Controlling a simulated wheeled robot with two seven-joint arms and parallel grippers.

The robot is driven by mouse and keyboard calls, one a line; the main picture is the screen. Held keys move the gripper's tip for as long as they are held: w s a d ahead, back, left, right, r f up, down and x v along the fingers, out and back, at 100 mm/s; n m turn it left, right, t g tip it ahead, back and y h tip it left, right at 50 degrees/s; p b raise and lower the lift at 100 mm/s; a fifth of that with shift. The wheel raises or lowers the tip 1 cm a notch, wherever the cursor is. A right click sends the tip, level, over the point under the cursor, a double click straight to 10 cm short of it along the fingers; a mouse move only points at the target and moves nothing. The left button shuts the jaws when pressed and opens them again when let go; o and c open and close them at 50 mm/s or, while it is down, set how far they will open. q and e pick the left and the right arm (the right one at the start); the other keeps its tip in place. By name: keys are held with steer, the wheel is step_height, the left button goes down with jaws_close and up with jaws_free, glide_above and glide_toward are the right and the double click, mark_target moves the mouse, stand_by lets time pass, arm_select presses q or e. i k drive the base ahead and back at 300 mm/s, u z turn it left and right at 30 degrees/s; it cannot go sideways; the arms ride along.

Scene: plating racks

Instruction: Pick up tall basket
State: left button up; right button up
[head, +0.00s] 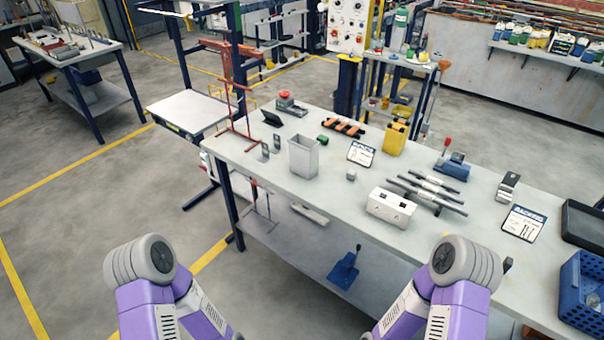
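A tall, narrow, light grey open-topped container (303,159) stands upright on the workbench, left of its middle. It is the thing here that best fits a tall basket. Nothing holds or touches it from above. Only the purple and grey links of my two arms show, at the bottom left and bottom right. Both grippers are out of view, so their state is hidden.
The workbench (330,205) holds a red rack (240,100) at the left, a white block (391,207), dark rods (430,190), a yellow container (394,139) and a blue perforated crate (585,292) at the right. Bare floor lies left.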

mark_target(303, 150)
steer(key=u, duration=0.55)
steer(key=i, duration=0.45)
steer(key=u, duration=0.4)
